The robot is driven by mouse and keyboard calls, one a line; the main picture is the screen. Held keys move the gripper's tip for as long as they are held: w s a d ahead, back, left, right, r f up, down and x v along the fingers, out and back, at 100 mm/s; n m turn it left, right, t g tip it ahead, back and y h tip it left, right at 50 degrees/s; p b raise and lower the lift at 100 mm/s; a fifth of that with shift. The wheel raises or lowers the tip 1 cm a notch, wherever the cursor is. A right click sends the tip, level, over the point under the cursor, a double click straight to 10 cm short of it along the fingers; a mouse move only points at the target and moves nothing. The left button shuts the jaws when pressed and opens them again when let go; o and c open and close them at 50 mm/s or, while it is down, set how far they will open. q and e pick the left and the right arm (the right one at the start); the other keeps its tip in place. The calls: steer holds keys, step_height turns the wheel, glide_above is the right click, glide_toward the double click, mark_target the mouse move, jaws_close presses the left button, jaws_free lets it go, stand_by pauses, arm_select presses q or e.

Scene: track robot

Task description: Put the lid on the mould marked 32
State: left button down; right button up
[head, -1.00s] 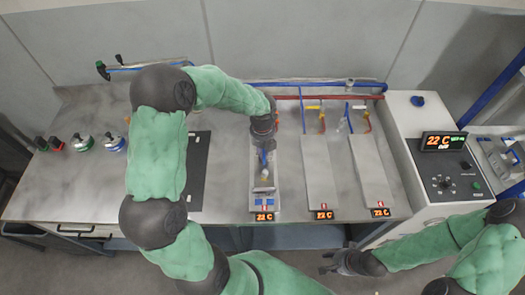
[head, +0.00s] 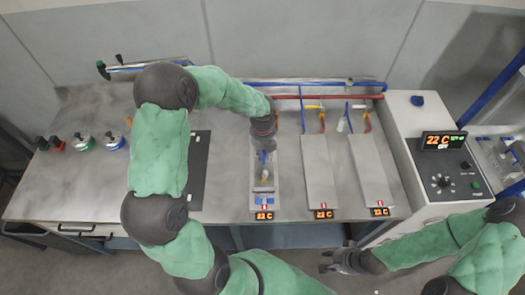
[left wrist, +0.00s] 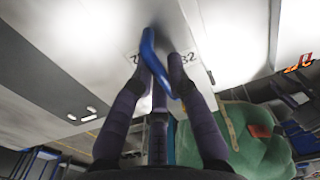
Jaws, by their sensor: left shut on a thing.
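My left gripper (head: 263,150) is over the leftmost of three long grey moulds. A pale surface around the handle in the left wrist view bears black digits, one part reading 32 (left wrist: 188,58). The leftmost mould (head: 256,209) shows blue near its front end. My gripper and arm hide its back part, and I cannot tell whether the lid touches it. My right gripper (head: 328,262) is empty and appears open, low at the front right.
Two flat-topped moulds, middle (head: 320,175) and right (head: 371,170), lie to the right, with pipes and valves behind. A control box (head: 445,178) stands further right. A dark mat (head: 198,165) and several knobbed items (head: 83,141) are on the left.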

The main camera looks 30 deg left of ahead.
arm_select(q)
steer(key=shift+f, duration=0.65)
stand_by(1.1)
steer(key=c, duration=1.1)
jaws_free()
steer(key=shift+c, duration=0.2)
step_height(320, 180, up, 12)
steer(key=shift+f, duration=0.1)
